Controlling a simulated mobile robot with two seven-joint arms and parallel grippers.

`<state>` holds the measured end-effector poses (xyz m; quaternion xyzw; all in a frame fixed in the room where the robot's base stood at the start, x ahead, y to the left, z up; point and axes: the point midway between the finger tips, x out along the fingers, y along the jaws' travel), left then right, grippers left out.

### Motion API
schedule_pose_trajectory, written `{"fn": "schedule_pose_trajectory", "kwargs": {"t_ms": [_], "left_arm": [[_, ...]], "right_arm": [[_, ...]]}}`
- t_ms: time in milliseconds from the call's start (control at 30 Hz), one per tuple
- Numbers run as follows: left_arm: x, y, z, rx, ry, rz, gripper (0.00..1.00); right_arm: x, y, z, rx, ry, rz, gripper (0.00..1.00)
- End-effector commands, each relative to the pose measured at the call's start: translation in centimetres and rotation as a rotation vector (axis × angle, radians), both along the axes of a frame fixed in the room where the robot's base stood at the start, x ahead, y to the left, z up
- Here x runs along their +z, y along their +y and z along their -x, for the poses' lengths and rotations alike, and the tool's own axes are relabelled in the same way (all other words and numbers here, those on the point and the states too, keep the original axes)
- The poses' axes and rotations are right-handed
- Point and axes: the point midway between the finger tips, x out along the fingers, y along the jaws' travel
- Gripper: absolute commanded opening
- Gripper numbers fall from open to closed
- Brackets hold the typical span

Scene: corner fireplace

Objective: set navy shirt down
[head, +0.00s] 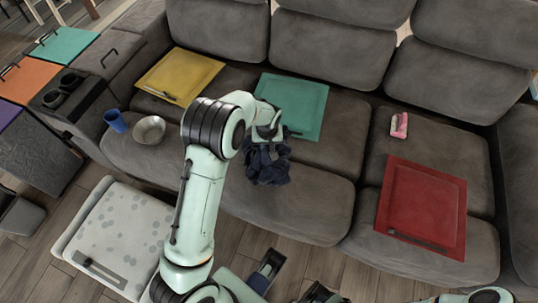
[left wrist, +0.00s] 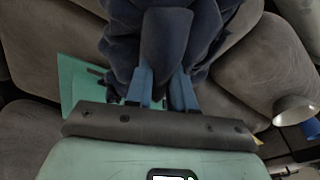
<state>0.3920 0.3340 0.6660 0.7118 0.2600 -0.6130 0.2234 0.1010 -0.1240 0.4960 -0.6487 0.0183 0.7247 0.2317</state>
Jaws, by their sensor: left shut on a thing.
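The navy shirt (head: 267,166) is a crumpled dark blue bundle. My left gripper (head: 268,132) is shut on it from above, and the shirt hangs below the jaws over the front part of the grey sofa seat (head: 315,200). I cannot tell whether its lower end touches the cushion. In the left wrist view the shirt (left wrist: 165,38) bunches around the blue fingers (left wrist: 162,88), and their tips are partly hidden in the cloth. My right gripper is not clearly visible.
On the sofa lie a yellow mat (head: 185,72), a teal mat (head: 310,95), a red mat (head: 422,205) and a pink-and-white item (head: 399,125). A metal bowl (head: 149,130) and blue cup (head: 115,121) stand at the left. Bare cushion lies right of the shirt.

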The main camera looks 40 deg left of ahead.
Motion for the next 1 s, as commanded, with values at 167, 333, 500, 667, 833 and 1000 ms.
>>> {"fn": "schedule_pose_trajectory", "kwargs": {"t_ms": [167,333,500,667,833,1000], "left_arm": [[-2.9,0.0,0.0,0.001,-0.001,-0.001,0.00],[-3.9,0.0,0.0,0.001,0.000,0.000,0.00],[-6.4,0.0,0.0,0.001,0.001,0.000,0.00],[-7.7,0.0,-0.1,0.001,-0.002,0.000,0.00],[-7.6,0.0,-0.1,0.001,-0.003,0.000,0.00],[-8.0,0.0,0.0,0.001,-0.001,0.000,0.26]], "right_arm": [[-0.4,0.0,-0.2,-0.001,-0.007,0.002,0.43],[-0.5,0.0,-0.3,-0.002,-0.010,0.002,0.43],[-0.9,0.0,-0.4,-0.003,-0.015,0.002,0.43],[-1.1,0.0,-0.5,-0.004,-0.018,0.004,0.43],[-1.0,0.0,-0.5,-0.004,-0.018,0.003,0.43],[-1.3,-0.1,-0.7,-0.005,-0.022,0.004,0.43]]}}
